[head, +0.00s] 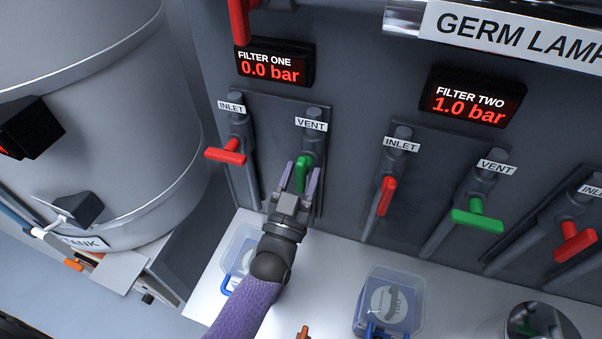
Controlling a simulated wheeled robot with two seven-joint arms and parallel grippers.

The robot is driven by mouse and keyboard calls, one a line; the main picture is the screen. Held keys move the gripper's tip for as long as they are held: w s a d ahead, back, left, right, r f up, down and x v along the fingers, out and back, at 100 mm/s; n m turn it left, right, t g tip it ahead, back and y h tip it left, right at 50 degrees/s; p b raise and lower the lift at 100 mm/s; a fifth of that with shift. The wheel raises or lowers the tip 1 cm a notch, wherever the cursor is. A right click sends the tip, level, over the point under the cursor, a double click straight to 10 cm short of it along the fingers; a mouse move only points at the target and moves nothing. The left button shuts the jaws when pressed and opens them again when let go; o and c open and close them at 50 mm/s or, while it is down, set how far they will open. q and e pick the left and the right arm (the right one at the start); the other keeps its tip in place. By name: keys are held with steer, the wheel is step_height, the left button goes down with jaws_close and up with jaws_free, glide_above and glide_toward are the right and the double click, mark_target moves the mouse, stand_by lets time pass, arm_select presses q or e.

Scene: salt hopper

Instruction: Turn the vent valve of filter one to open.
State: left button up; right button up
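The filter one vent valve has a green handle (304,172) below the VENT label (311,124). The handle points down, roughly along its pipe. My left gripper (302,172) is at this handle, with one finger on each side of it. The fingers look spread wider than the handle, and I cannot tell whether either touches it. The filter one display (275,66) reads 0.0 bar. My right gripper is not in view.
Beside it, the filter one inlet handle (226,152) is red and lies crosswise. Filter two has a red inlet handle (386,196) pointing down and a green vent handle (477,220) lying crosswise. A lidded clear box (412,290) stands on the white surface below.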

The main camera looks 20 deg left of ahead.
arm_select(q)
steer(key=v, duration=1)
steer(key=shift+b, duration=0.3)
